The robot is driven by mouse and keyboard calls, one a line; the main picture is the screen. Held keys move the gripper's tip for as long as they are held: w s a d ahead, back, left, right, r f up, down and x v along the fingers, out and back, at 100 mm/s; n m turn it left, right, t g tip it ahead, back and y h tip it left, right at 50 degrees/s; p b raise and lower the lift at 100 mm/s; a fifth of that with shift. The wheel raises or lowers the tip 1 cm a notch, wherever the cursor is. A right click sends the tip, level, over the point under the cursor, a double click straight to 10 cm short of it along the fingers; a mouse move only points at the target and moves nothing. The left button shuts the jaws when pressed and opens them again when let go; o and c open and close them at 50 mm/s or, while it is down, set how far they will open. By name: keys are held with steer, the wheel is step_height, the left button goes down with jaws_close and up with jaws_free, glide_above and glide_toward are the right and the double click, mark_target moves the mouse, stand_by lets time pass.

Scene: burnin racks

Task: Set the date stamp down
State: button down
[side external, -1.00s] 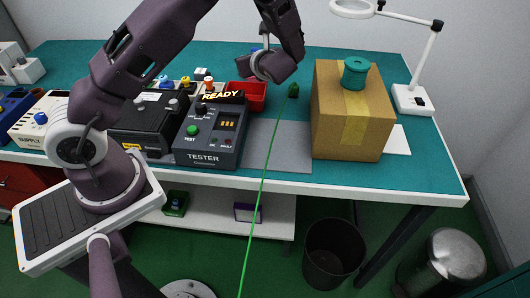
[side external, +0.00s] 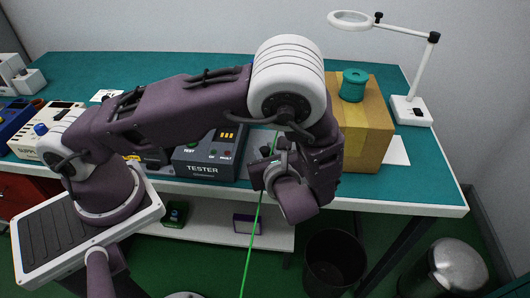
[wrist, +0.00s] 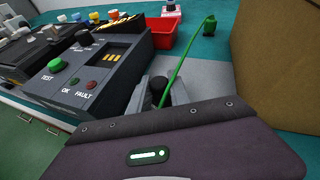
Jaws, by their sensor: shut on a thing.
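My gripper (wrist: 168,98) shows at the bottom middle of the wrist view, with its jaws shut on a dark thing with a round black knob, taken to be the date stamp (wrist: 159,86). Only its knob shows clearly; its lower part is hidden by the jaws. In the side external view my gripper (side external: 266,172) is near the table's front edge, right of the tester, with the black knob (side external: 265,151) above it. I cannot tell whether the stamp touches the surface.
The grey tester (side external: 208,158) stands to the left, and a cardboard box (side external: 370,135) with a teal spool (side external: 354,85) to the right. A green cord (wrist: 178,68) runs past my gripper from a green piece (wrist: 209,27). A red bin (wrist: 165,38) is behind. Grey mat lies between.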

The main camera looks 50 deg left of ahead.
steer(key=shift+f, duration=0.3)
steer(key=c, duration=1.2)
jaws_free()
